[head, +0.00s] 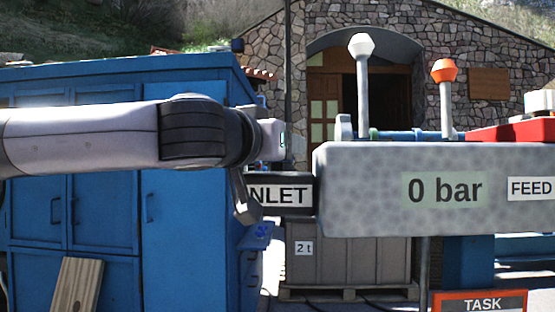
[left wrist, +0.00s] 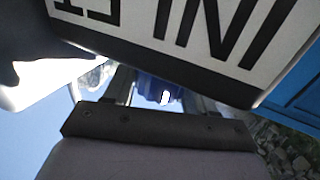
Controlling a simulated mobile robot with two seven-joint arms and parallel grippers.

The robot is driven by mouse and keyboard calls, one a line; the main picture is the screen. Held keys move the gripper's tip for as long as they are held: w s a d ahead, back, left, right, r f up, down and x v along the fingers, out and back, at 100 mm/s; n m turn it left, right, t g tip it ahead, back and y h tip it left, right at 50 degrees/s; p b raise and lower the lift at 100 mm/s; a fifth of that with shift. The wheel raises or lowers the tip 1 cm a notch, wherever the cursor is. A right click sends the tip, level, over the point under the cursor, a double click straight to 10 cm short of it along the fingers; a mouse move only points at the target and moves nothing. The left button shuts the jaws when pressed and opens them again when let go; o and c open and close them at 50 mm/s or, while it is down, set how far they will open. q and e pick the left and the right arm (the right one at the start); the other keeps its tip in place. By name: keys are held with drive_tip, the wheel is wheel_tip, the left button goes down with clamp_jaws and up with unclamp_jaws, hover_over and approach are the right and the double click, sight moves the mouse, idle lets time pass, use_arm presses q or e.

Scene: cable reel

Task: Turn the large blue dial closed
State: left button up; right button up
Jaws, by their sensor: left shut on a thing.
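The blue dial (head: 260,236) shows partly in the head view, below the INLET label, at the lower end of my left gripper (head: 246,212). My left arm comes in from the left and its gripper points down beside the label. In the left wrist view the dial (left wrist: 152,88) is a dark blue shape with a white mark, between the two fingers of my left gripper (left wrist: 160,95). The gripper is shut on it. Most of the dial is hidden by the gripper and the label plate. My right gripper is not in view.
The INLET plate (head: 280,196) sits close to my left gripper and fills the top of the left wrist view. A grey box reading 0 bar (head: 350,190) stands to its right. White-topped (head: 362,80) and orange-topped (head: 446,95) levers rise behind it. A blue cabinet (head: 100,215) stands behind my arm.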

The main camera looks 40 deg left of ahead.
use_arm(q)
drive_tip(key=shift+n+y, duration=0.4)
drive_tip(key=shift+y, duration=0.2)
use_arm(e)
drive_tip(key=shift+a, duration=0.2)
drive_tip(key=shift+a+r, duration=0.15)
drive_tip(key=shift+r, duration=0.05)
use_arm(q)
drive_tip(key=o, duration=0.9)
drive_tip(key=shift+o, duration=0.2)
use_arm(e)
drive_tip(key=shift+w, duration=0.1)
use_arm(q)
drive_tip(key=v, duration=0.7)
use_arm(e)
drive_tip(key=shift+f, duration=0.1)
